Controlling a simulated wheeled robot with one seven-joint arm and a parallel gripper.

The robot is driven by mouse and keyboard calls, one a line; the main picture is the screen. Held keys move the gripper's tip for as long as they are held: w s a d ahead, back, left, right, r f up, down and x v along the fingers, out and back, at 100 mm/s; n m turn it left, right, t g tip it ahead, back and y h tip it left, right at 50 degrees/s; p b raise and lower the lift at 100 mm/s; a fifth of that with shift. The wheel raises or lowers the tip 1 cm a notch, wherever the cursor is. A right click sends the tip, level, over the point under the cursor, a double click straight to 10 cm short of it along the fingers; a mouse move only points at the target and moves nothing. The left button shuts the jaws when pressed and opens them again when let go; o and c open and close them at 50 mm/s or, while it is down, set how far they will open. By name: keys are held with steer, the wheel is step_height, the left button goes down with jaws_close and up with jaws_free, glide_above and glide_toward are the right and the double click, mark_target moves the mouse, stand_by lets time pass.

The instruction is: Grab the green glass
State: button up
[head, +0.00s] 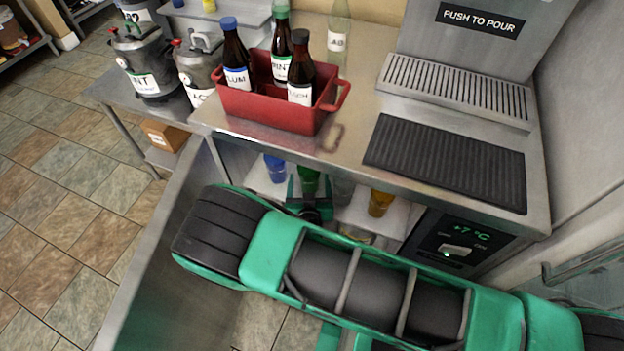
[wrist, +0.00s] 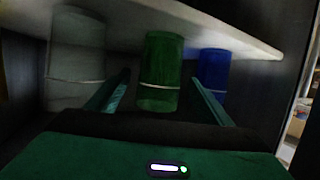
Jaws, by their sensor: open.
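The green glass (wrist: 161,72) stands in the middle of the wrist view, on a pale shelf inside the compartment under the counter. It also shows in the head view (head: 308,181), partly hidden by my gripper. My gripper (wrist: 158,98) is open, with one finger to each side of the green glass. The glass lies ahead between the fingers; whether they touch it I cannot tell. In the head view my gripper (head: 309,205) reaches into the compartment below the counter edge.
A blue glass (head: 275,168) stands close on one side of the green one, a clear glass (wrist: 76,60) on the other. An amber glass (head: 380,202) is farther right. The counter (head: 345,150) above bears a red crate (head: 270,108) of bottles and a black mat (head: 445,160).

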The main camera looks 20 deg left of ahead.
mark_target(309, 175)
steer(key=shift+x, duration=1.65)
steer(key=c, duration=1.3)
steer(key=shift+r, duration=0.1)
